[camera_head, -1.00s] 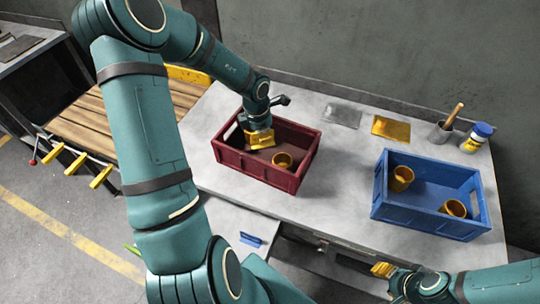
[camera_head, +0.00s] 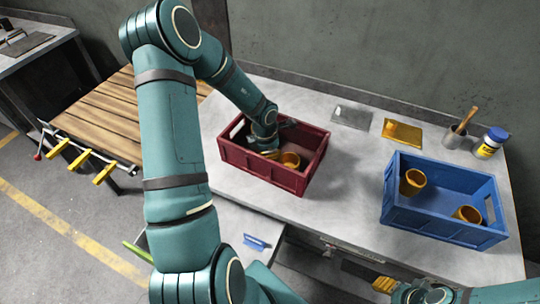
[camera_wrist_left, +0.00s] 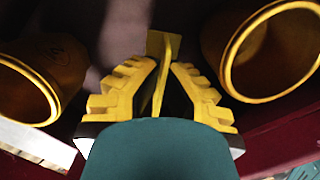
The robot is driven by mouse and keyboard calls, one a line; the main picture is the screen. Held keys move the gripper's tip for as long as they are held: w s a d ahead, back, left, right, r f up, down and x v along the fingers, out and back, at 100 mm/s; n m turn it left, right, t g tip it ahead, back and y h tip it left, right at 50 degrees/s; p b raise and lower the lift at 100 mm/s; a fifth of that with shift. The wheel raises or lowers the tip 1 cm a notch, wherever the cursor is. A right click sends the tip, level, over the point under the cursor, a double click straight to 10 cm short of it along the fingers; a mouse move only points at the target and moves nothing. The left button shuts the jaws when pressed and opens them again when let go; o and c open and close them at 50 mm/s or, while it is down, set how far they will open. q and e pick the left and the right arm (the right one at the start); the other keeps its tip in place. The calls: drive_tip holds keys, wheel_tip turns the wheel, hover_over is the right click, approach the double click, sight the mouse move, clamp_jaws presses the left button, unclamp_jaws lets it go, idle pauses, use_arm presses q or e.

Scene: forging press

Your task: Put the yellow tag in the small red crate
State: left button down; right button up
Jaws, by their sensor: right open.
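The red crate (camera_head: 262,172) stands on the grey bench, left of the blue crate. My left gripper (camera_head: 266,152) reaches down inside it, partly hidden by its own wrist. In the left wrist view the ribbed yellow fingers (camera_wrist_left: 158,80) lean together on a thin yellow piece, which looks like the yellow tag (camera_wrist_left: 160,43). The crate also holds yellow cups, one at the left (camera_wrist_left: 42,75) and one at the right (camera_wrist_left: 275,52) of the fingers; only one cup (camera_head: 290,160) shows clearly from the head. My right gripper (camera_head: 384,284) is open, low in front of the bench.
The blue crate (camera_head: 440,224) at the right holds two yellow cups. Behind lie a grey plate (camera_head: 352,115) and a yellow plate (camera_head: 403,131). A grey pot (camera_head: 456,138) and a blue-capped jar (camera_head: 490,144) stand back right. Bare bench lies between the crates.

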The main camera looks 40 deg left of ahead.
use_arm(q)
drive_tip(key=shift+f, duration=0.15)
use_arm(e)
drive_tip(key=shift+r, duration=0.1)
use_arm(q)
drive_tip(key=c, duration=1.1)
unclamp_jaws()
drive_tip(key=shift+c, duration=0.2)
drive_tip(key=r+p, duration=0.1)
drive_tip(key=r, duration=0.3)
drive_tip(key=r+p, duration=0.2)
drive_tip(key=r, duration=0.2)
drive_tip(key=s+r+p, duration=0.1)
drive_tip(key=r, duration=0.3)
drive_tip(key=shift+s+a+r, duration=0.1)
drive_tip(key=shift+a, duration=0.3)
use_arm(e)
drive_tip(key=r, duration=0.1)
drive_tip(key=w+r, duration=0.1)
drive_tip(key=r, duration=0.2)
drive_tip(key=shift+w+d+r, duration=0.1)
drive_tip(key=shift+w, duration=0.15)
drive_tip(key=shift+s, duration=0.1)
